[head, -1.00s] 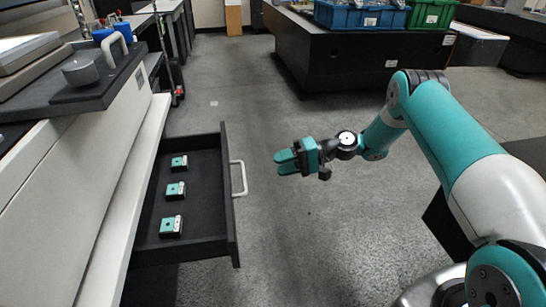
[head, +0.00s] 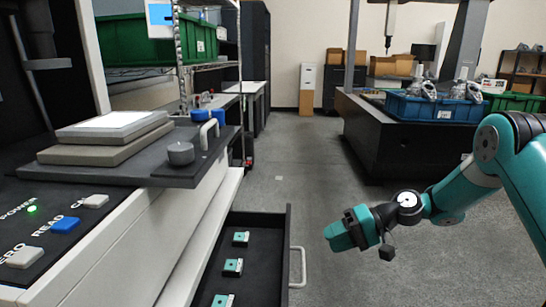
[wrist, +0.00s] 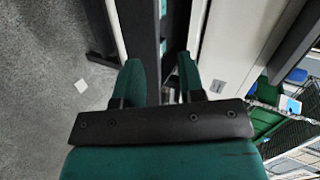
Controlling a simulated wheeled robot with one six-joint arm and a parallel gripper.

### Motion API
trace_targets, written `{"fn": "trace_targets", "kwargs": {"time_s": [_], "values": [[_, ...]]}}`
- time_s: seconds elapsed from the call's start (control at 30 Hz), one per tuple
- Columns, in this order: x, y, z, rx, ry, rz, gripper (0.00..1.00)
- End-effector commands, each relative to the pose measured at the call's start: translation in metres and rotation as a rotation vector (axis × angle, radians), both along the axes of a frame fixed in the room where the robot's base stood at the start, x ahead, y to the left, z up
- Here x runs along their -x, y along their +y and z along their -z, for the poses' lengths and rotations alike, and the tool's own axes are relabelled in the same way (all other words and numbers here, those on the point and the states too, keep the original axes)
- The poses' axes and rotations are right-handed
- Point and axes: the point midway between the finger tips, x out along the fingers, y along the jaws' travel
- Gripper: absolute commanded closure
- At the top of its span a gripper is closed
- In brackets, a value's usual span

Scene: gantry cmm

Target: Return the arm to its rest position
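My arm (head: 468,190) reaches in from the right in the head view, its links teal and grey. My gripper (head: 336,238) hangs in the air to the right of the open drawer's handle, apart from it. In the wrist view, the two teal fingers of my gripper (wrist: 161,75) stand apart with nothing between them, so it is open and empty. The black drawer (head: 262,235) is pulled out and holds small teal-and-grey blocks (head: 233,267) in a row; its near part is cut off by the frame.
The drawer handle (head: 302,267) sticks out close to my gripper. On the left is a bench with a dark plate (head: 130,172) and buttons (head: 65,225). A black gantry table (head: 400,140) with blue (head: 430,108) and green bins stands back right. The floor aisle between is clear.

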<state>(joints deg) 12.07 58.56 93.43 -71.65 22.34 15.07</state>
Motion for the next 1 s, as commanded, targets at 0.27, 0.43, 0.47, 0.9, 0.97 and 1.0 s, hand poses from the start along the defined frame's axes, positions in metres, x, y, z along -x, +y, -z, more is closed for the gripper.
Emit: {"fn": "trace_targets", "kwargs": {"time_s": [0.27, 0.43, 0.47, 0.9, 0.97, 1.0], "values": [[0.084, 0.046, -0.099, 0.302, -0.139, -0.177, 0.64], [0.158, 0.052, -0.137, 0.466, -0.22, -0.262, 0.64], [0.171, 0.051, -0.141, 0.492, -0.233, -0.275, 0.64], [0.302, 0.016, -0.155, 0.729, -0.356, -0.37, 0.64], [0.306, 0.013, -0.17, 0.741, -0.359, -0.374, 0.64], [0.305, 0.014, -0.182, 0.74, -0.355, -0.373, 0.64]]}}
